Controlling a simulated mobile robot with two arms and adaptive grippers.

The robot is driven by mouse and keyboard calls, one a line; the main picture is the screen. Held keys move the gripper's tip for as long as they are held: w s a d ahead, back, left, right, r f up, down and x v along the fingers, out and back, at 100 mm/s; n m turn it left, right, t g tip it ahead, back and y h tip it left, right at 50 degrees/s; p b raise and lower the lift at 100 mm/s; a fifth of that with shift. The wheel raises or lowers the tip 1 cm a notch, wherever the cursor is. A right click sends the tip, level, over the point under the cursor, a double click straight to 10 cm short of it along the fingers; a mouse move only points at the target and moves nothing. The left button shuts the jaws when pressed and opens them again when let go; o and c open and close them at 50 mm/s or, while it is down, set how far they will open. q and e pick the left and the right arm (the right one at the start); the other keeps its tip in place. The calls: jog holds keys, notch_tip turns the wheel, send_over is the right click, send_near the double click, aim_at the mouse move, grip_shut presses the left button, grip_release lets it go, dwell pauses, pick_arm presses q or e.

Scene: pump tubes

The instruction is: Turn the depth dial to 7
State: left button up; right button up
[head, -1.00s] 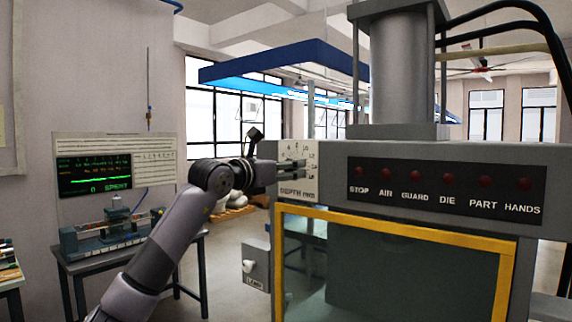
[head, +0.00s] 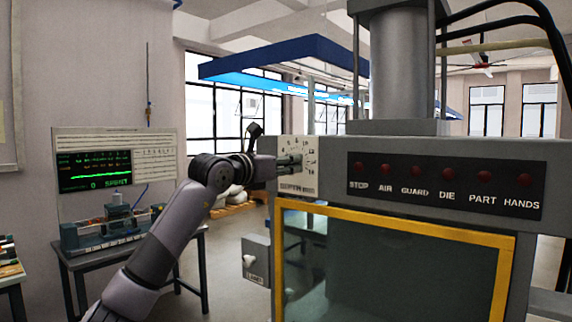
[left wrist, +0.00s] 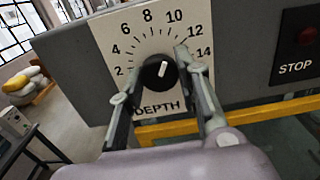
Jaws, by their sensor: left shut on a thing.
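The depth dial (left wrist: 158,73) is a round black knob with a white pointer mark on a white plate numbered 2 to 14. In the left wrist view the mark points up and slightly right, roughly between 8 and 10. My left gripper (left wrist: 161,62) is shut on the knob, one finger on each side of it. In the head view the left gripper (head: 288,161) reaches the white depth plate (head: 312,184) from the left and hides the knob. The right gripper is not in view.
A dark panel with several red lamps (head: 448,172) is right of the dial. A yellow-framed guard window (head: 400,224) is below it. A bench with a device (head: 105,228) stands at the left, under a screen (head: 95,171). Open floor lies between.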

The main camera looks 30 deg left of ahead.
pick_arm(q)
jog(key=n+b, duration=0.3)
jog(key=n, duration=0.5)
dwell(0.5)
jog(key=shift+n, duration=0.4)
jog(key=o, duration=1.1)
jog(key=shift+o, duration=0.2)
